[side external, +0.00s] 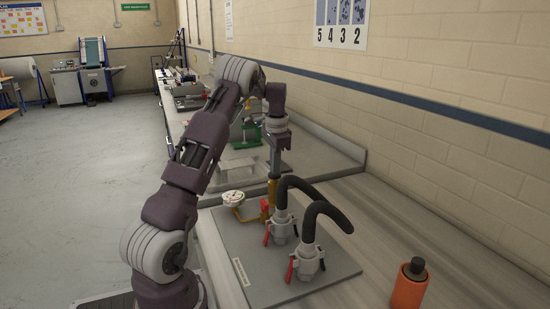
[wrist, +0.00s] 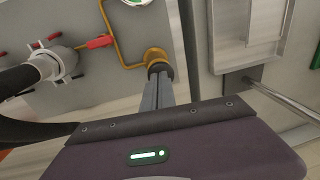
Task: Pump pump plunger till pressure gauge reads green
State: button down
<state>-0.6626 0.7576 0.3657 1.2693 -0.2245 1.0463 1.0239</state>
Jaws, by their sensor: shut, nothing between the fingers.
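The pump plunger (side external: 272,190) is an upright brass-coloured cylinder on the grey panel; its brass top with a dark collar (wrist: 156,56) shows in the wrist view. My gripper (side external: 275,174) points down directly above it, shut and empty. In the wrist view my closed fingers (wrist: 159,82) reach the collar; I cannot tell whether they touch it. The pressure gauge (side external: 233,197) is a round white dial left of the pump, joined by a brass pipe. Its edge with a green mark (wrist: 136,2) is cut off in the wrist view. The needle is too small to read.
Two valves (side external: 281,227) with red levers and thick black hoses (side external: 325,211) stand close in front of the pump. An orange bottle (side external: 409,287) stands at the right. A bench with equipment (side external: 240,140) runs behind, along the wall.

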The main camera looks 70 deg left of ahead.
aim_at(276, 177)
jog(key=shift+d+f, duration=0.1)
jog(key=shift+f, duration=0.1)
notch_tip(276, 177, up, 14)
jog(key=d, duration=0.1)
jog(key=shift+d+r, duration=0.2)
jog(key=shift+d, duration=0.05)
jog(key=shift+s, duration=0.1)
